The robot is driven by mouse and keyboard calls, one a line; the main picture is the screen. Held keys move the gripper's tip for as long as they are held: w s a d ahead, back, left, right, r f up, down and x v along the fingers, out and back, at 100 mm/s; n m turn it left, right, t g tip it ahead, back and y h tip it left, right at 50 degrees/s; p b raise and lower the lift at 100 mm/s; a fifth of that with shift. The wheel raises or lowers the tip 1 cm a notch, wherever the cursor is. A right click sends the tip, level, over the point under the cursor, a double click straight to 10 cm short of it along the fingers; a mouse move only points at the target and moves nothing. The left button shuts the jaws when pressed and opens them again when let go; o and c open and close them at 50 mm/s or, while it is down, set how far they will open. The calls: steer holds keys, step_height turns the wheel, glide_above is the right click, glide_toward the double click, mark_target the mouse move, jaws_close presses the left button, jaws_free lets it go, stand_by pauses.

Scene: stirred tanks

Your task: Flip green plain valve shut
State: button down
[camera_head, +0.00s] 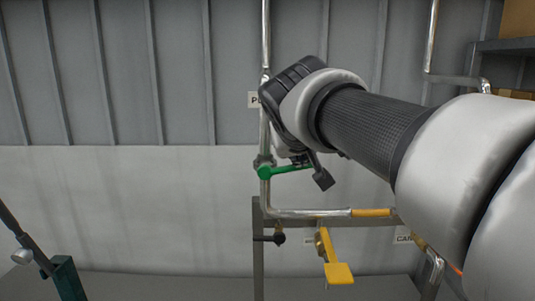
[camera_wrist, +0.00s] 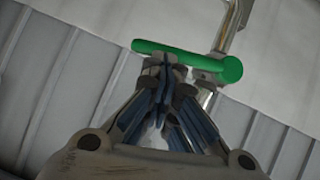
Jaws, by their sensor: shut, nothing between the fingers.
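The green valve (camera_head: 264,172) sits on a vertical metal pipe in the head view. Its plain green lever sticks out to the right, nearly level and across the pipe. In the wrist view the green lever (camera_wrist: 175,53) runs left from its round hub, across the top of the picture. My gripper (camera_wrist: 165,65) is shut and empty, its fingertips close against the lower edge of the lever. I cannot tell whether they touch it. In the head view my wrist hides most of the gripper and part of the lever's surroundings.
Below is a yellow lever valve (camera_head: 338,272) and a small dark-handled valve (camera_head: 278,237). A horizontal pipe (camera_head: 310,213) with a yellow section runs between them and the green valve. A partly covered label (camera_head: 253,99) is above. A shelf (camera_head: 505,45) stands at upper right.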

steer(key=shift+d+f+b, duration=0.25)
steer(key=shift+f+b, duration=0.05)
steer(key=shift+f, duration=0.2)
stand_by(0.4)
steer(key=s+r+p, duration=0.4)
steer(key=s+r, duration=0.5)
steer(key=shift+a+r, duration=0.3)
